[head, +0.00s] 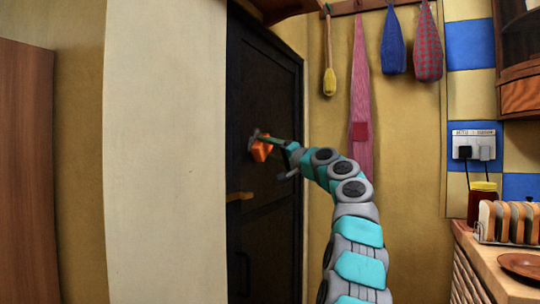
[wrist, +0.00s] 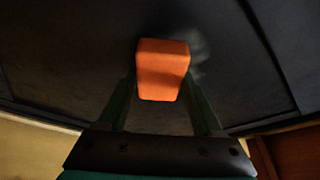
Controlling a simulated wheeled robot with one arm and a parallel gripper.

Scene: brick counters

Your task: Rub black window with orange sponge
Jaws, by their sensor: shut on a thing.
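My gripper (head: 268,142) is shut on the sponge, which shows between both fingers in the wrist view (wrist: 162,68). The sponge is at or very close to the black surface; I cannot tell whether it touches. A faint paler patch shows beside the sponge in the wrist view.
A pale wall edge (head: 165,150) stands close on the left. Cloths and a yellow-ended brush (head: 329,82) hang from a rail to the right. A counter (head: 490,265) at far right holds a toast rack (head: 505,222), a dark jar (head: 482,205) and a brown plate (head: 522,266).

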